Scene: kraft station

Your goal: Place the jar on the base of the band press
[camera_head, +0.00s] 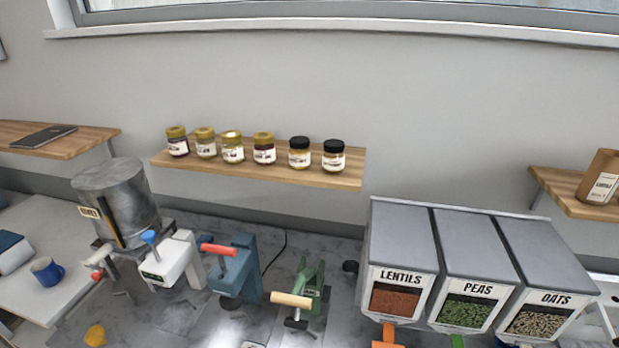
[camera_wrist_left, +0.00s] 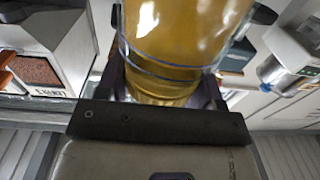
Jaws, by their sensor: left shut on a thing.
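A glass jar (camera_wrist_left: 185,40) with golden contents fills the upper middle of the left wrist view. My left gripper (camera_wrist_left: 165,88) is shut on the jar, with a dark finger on each side of it. The jar's far end is cut off by the picture edge. In the head view several presses stand on the counter: a white one with a blue knob (camera_head: 173,262), a blue one with a red handle (camera_head: 237,268) and a green one with a wooden handle (camera_head: 312,285). I cannot tell which is the band press. Neither gripper shows in the head view.
A wooden shelf (camera_head: 200,168) holds several lidded jars. A metal tank (camera_head: 118,195) stands left of the presses. Lentils, peas and oats bins (camera_head: 470,245) stand on the right. A yellow object (camera_head: 95,335) lies at front left; a blue mug (camera_head: 46,270) is beyond.

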